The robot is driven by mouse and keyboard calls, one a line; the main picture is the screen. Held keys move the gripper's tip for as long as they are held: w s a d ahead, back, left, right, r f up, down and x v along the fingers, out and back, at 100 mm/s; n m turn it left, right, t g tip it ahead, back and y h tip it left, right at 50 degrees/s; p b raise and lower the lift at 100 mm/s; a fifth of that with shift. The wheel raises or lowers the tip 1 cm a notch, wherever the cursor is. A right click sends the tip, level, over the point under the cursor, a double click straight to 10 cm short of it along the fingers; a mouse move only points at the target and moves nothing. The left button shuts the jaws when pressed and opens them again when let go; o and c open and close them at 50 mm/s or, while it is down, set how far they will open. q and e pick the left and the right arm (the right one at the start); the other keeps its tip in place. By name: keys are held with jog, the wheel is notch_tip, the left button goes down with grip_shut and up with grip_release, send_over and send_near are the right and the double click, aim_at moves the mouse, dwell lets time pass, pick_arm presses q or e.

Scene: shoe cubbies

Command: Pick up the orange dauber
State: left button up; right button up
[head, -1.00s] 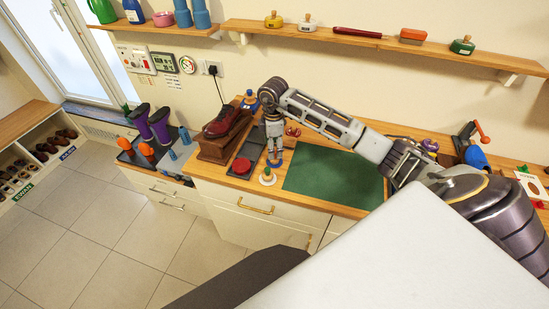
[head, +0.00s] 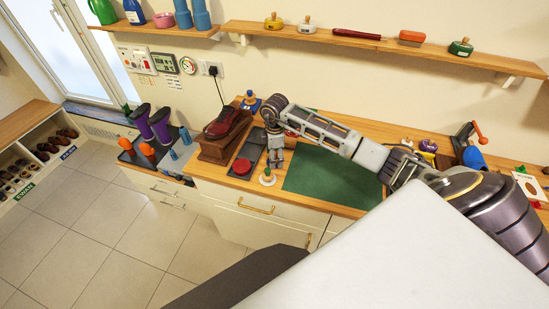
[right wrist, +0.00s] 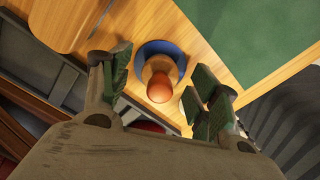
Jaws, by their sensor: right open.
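My right gripper (head: 275,160) is low over the wooden counter, pointing down, left of the green mat. The right wrist view shows its two fingers (right wrist: 163,95) open. Between them stands a dauber with an orange-brown round knob (right wrist: 160,88) and a wide blue base (right wrist: 150,50). The fingers are either side of the knob with gaps; I cannot see them touch it. In the head view the gripper hides this dauber. My left gripper is not in view.
A dauber with a pale knob and green base (head: 267,177) stands close in front of the gripper. A dark tray with a red tin (head: 242,166) and a shoe (head: 222,122) on a wooden block are to the left. The green mat (head: 330,178) is bare.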

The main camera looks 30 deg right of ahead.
jog(key=shift+f, duration=0.4)
jog(key=c, duration=1)
